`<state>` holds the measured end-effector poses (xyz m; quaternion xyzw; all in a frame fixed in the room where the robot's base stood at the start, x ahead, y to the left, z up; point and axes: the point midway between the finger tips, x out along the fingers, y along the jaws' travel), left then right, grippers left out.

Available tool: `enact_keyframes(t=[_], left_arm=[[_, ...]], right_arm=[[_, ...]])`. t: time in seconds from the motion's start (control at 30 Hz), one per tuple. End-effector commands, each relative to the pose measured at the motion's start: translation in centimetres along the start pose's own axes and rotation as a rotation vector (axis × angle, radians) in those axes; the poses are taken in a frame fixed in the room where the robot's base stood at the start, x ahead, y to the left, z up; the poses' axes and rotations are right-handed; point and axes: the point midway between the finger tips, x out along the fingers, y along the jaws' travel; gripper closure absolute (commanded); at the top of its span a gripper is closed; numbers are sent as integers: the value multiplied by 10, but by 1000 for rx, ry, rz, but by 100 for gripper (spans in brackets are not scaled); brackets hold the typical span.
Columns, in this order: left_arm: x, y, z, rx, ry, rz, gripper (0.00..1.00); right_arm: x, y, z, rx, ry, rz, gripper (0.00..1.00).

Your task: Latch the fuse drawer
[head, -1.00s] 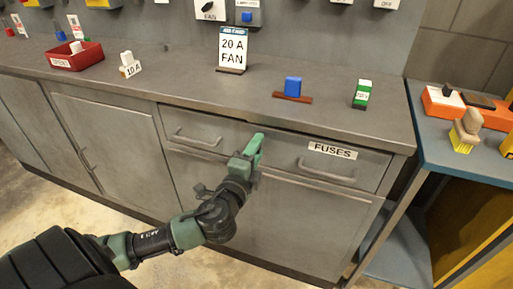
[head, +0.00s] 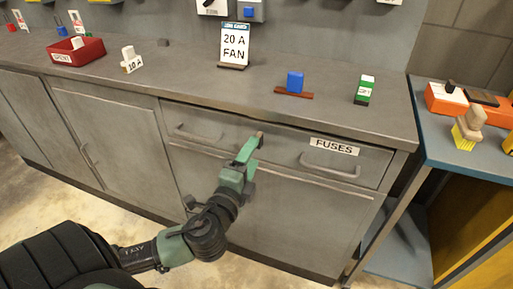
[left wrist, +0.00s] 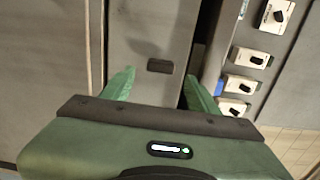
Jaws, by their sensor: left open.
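The fuse drawer (head: 285,150) is a wide grey front under the counter, with a FUSES label (head: 334,146) and two bar handles. I cannot tell whether it is fully closed; a dark gap runs along its edge in the left wrist view. My left gripper (head: 253,146) is open and empty at the middle of the drawer front, between the handles. In the left wrist view my left gripper (left wrist: 160,76) has a small dark block (left wrist: 160,66), perhaps the latch, on the front between its fingertips. The fingers partly hide that spot in the head view. My right gripper is out of view.
The counter (head: 200,83) above holds a 20 A FAN sign (head: 234,45), a blue block (head: 295,81) on a brown strip, a green block (head: 364,89) and a red tray (head: 76,55). A blue side table (head: 440,150) stands at the right. Cabinet doors lie below.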

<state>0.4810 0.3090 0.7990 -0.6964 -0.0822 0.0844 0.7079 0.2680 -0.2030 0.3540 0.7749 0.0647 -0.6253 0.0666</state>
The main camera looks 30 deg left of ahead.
Motion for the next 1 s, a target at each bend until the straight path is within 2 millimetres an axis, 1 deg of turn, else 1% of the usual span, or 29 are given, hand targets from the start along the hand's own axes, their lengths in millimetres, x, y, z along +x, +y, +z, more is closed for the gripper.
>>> enact_keyframes(t=[0.03,0.1,0.23,0.37,0.83,0.87,0.93,0.97,1.0], left_arm=[[-9,1,0,-1,0,2,40],[-17,2,0,-1,1,3,40],[-26,1,0,-1,0,1,40],[-29,0,0,0,0,-2,40],[-28,1,0,-1,-1,2,40],[-28,3,1,-5,-5,8,40],[-26,17,4,-26,-21,43,40],[-25,27,7,-42,-33,68,40],[-24,44,11,-69,-55,111,40]], right_arm=[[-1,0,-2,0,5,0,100],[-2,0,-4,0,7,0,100],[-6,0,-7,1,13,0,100],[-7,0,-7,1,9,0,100],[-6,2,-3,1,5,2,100],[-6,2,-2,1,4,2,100],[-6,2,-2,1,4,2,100],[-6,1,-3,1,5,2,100],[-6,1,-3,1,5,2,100]])
